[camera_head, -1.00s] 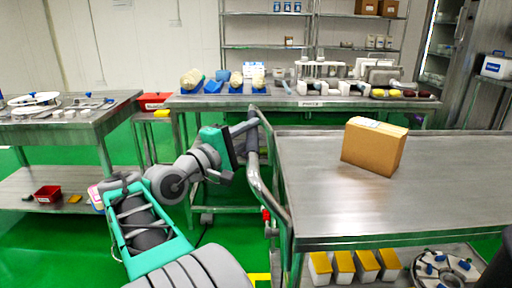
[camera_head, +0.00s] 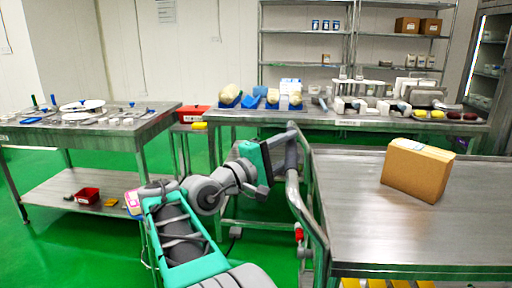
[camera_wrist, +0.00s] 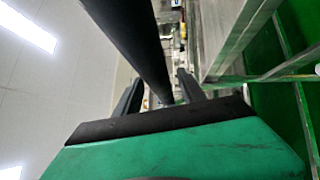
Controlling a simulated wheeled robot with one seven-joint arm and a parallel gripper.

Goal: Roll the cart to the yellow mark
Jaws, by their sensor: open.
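The cart (camera_head: 350,215) is the steel table at the right, with a tubular push handle (camera_head: 294,200) on its left end. My gripper (camera_head: 280,150) is at the upper part of this handle. In the wrist view my gripper (camera_wrist: 160,92) has its two fingers apart, and a dark bar (camera_wrist: 135,40), which looks like the handle, runs between them. Whether the fingers touch the bar I cannot tell. A brown cardboard box (camera_head: 418,170) stands on the cart's top. No yellow floor mark shows in the current views.
A steel table (camera_head: 90,132) with a lower shelf stands at the left. A long workbench (camera_head: 330,118) with tools and trays stands behind the cart. Shelving (camera_head: 350,60) is against the back wall. Green floor (camera_head: 110,250) is open at the lower left.

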